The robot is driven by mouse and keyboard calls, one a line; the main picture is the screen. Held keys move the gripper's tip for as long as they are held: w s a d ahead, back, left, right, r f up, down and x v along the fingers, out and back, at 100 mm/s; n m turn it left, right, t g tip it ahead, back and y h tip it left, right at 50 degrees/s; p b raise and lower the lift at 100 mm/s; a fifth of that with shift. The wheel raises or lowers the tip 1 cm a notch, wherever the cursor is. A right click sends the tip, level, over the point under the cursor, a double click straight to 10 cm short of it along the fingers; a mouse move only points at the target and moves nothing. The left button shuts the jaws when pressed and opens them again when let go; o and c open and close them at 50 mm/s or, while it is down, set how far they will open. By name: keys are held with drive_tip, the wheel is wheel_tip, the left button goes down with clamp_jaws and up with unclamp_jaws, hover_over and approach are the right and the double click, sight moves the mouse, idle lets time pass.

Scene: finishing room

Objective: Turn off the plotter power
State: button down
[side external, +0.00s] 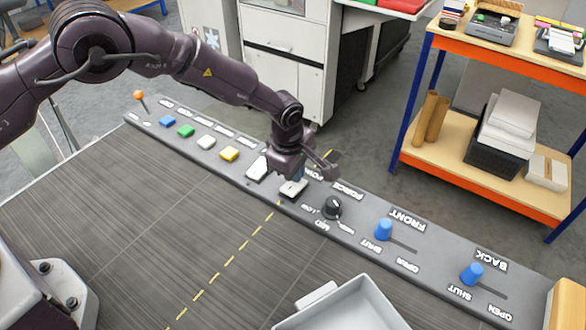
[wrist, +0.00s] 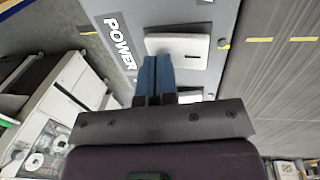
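The power switch (side external: 293,188) is a white rocker plate on the grey control strip, beside a partly hidden label starting "POW". In the wrist view the white rocker (wrist: 178,50) sits next to the full "POWER" label (wrist: 120,42). My gripper (side external: 298,177) is right over the switch, fingers pointing down at it. In the wrist view the two blue fingers (wrist: 157,62) are pressed together with nothing between them, and their tips overlap the rocker's near edge. I cannot tell whether they touch it. The fingers hide part of the rocker.
Another white rocker (side external: 257,169) is beside it, then yellow (side external: 229,153), white, green and blue buttons. On the other side are a black knob (side external: 332,207) and blue FRONT (side external: 384,230) and BACK (side external: 472,274) levers. A pale tray (side external: 345,308) stands in front.

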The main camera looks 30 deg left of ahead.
sight(287, 185)
drive_tip(key=shift+s+f, duration=0.1)
drive_tip(key=shift+s, duration=0.1)
drive_tip(key=shift+s+r, duration=0.25)
drive_tip(key=shift+s, duration=0.45)
wheel_tip(287, 185, up, 14)
drive_tip(key=s, duration=0.2)
drive_tip(key=shift+f, duration=0.1)
idle(0.4)
drive_tip(key=shift+w, duration=0.65)
